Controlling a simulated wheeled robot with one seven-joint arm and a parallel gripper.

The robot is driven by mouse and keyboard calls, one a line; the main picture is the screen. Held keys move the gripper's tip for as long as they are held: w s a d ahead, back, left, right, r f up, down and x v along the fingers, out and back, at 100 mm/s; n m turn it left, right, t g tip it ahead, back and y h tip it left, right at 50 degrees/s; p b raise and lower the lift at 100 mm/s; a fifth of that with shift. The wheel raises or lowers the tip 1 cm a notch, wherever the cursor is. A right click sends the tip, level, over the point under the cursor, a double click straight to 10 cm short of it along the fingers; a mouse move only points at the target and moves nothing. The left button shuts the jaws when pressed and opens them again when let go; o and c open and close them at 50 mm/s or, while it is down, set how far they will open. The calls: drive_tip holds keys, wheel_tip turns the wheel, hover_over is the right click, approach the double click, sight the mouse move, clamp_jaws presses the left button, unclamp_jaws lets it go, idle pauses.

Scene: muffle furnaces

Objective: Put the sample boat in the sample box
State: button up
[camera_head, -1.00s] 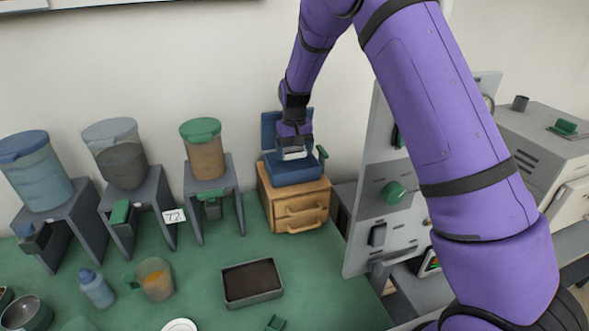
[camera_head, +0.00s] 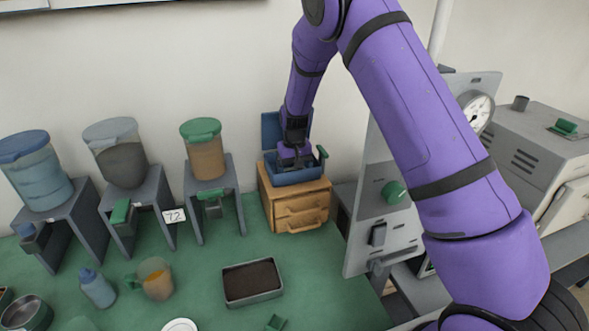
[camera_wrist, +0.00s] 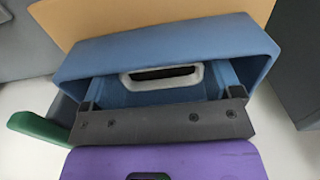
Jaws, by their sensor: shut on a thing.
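The sample box (camera_head: 272,131) is blue, with its lid raised at the back, and sits on a small wooden drawer cabinet. In the wrist view the box (camera_wrist: 165,50) is open below my gripper. The sample boat (camera_wrist: 194,75) is a pale grey, rounded piece with a dark hollow, seen inside the box opening. It is hidden in the head view. My gripper (camera_head: 294,165) reaches down into the box and is shut on the boat. Whether the boat touches the box floor cannot be told.
The wooden cabinet (camera_head: 296,211) stands on the green table. A green-lidded dispenser (camera_head: 207,150) stands close on the left, a grey panel with a green knob (camera_head: 378,215) on the right. A green part (camera_head: 321,153) sticks out at the box's right side. A soil-filled tray (camera_head: 251,282) lies in front.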

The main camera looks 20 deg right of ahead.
drive_tip(key=o, duration=0.8)
wheel_tip(320, 180, up, 12)
drive_tip(key=shift+r, duration=0.1)
